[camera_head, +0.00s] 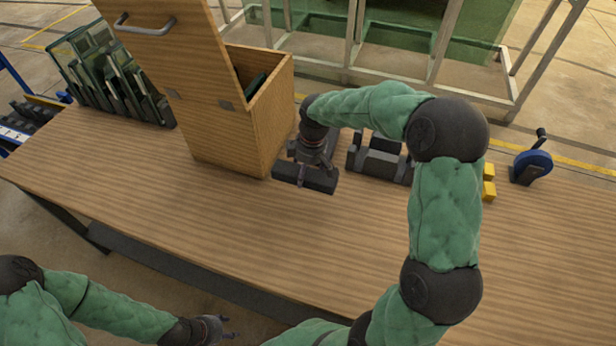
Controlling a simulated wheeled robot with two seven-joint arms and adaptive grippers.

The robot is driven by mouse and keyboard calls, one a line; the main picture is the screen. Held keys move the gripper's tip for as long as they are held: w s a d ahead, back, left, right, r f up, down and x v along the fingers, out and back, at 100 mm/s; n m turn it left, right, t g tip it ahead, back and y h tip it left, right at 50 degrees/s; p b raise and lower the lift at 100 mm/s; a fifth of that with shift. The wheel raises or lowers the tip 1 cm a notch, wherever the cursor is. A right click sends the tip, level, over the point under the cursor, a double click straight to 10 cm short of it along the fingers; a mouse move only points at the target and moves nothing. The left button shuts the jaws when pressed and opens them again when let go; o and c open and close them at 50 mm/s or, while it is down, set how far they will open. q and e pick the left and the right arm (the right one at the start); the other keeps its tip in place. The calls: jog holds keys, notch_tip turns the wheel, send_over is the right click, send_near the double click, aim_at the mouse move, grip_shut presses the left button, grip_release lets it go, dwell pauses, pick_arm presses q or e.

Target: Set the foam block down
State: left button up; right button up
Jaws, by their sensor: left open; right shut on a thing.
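The foam block (304,178) is a dark grey bar just in front of the wooden box's right side. My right gripper (308,164) points down at it and is shut on it. The block is level or nearly so, close above or on the table top; I cannot tell whether it touches. The gripper hides part of its back side. My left gripper (230,328) is open and empty, low at the bottom of the view, off the table's front edge.
A wooden box (225,130) with its lid (170,45) raised stands behind the block. A dark grey fixture (380,160) is right of it. Yellow blocks (488,183) and a blue-wheeled device (533,165) stand further right. Glass-like panels (115,85) are far left. The table (200,215) is clear in front.

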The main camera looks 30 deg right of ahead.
jog(key=w+d+f, duration=0.1)
jog(key=f, duration=0.1)
jog(key=w+d+f+b, duration=0.1)
jog(key=w+d+f, duration=0.1)
jog(key=w+d+f+b, duration=0.1)
jog(key=w+f, duration=0.1)
jog(key=shift+w+d+f, duration=0.15)
jog(key=shift+f, duration=0.25)
notch_tip(320, 180, down, 3)
jog(key=shift+f+b, duration=0.15)
jog(key=shift+b, duration=1.05)
jog(key=o, duration=0.9)
jog(key=shift+o, duration=0.2)
notch_tip(320, 180, up, 12)
jog(key=s+d+p, duration=0.1)
jog(key=p, duration=0.3)
jog(key=shift+p, duration=0.3)
